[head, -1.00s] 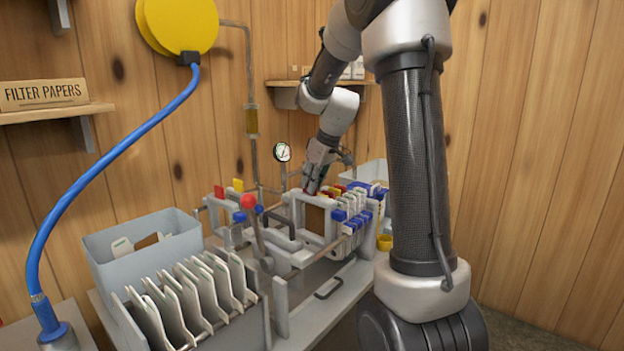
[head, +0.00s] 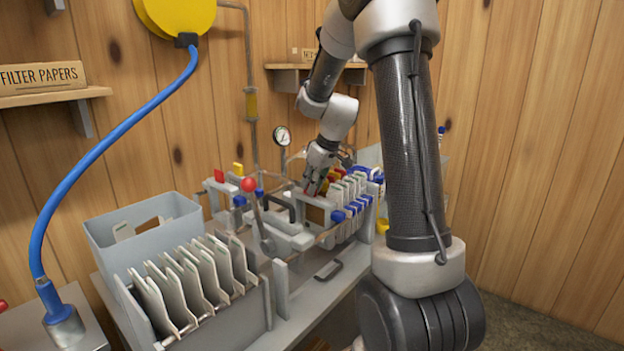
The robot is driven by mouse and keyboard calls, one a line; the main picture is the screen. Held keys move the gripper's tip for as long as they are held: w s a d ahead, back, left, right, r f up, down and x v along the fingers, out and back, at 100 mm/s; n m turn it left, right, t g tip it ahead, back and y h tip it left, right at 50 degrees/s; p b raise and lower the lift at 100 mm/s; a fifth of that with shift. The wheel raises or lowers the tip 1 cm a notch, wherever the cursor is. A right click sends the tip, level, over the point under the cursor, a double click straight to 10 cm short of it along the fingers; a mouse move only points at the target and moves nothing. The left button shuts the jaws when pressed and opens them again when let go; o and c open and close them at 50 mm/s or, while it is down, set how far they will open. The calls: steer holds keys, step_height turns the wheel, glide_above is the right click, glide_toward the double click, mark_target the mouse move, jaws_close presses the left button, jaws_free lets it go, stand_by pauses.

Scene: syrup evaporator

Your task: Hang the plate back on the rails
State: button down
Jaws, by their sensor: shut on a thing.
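My gripper (head: 316,186) reaches down at the filter press in the middle of the head view. It is shut on the top of a plate near a red tab. This plate (head: 302,210), a pale frame with a brown centre, stands upright at the left end of the plate stack. The rails (head: 328,235) run along the press below the plates. The fingers and neighbouring plates partly hide the grip, so I cannot tell whether the plate rests on the rails.
A grey rack of several pale plates (head: 205,275) stands in front left, with a grey bin (head: 110,245) behind it. A lever with a red ball (head: 248,184) stands left of the held plate. Plates with blue tabs (head: 338,216) crowd its right. A pressure gauge (head: 281,136) is behind.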

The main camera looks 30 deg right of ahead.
steer(key=shift+f, duration=0.2)
steer(key=c, duration=1.4)
jaws_free()
steer(key=shift+o, duration=0.2)
steer(key=shift+o, duration=1.4)
steer(key=v, duration=0.8)
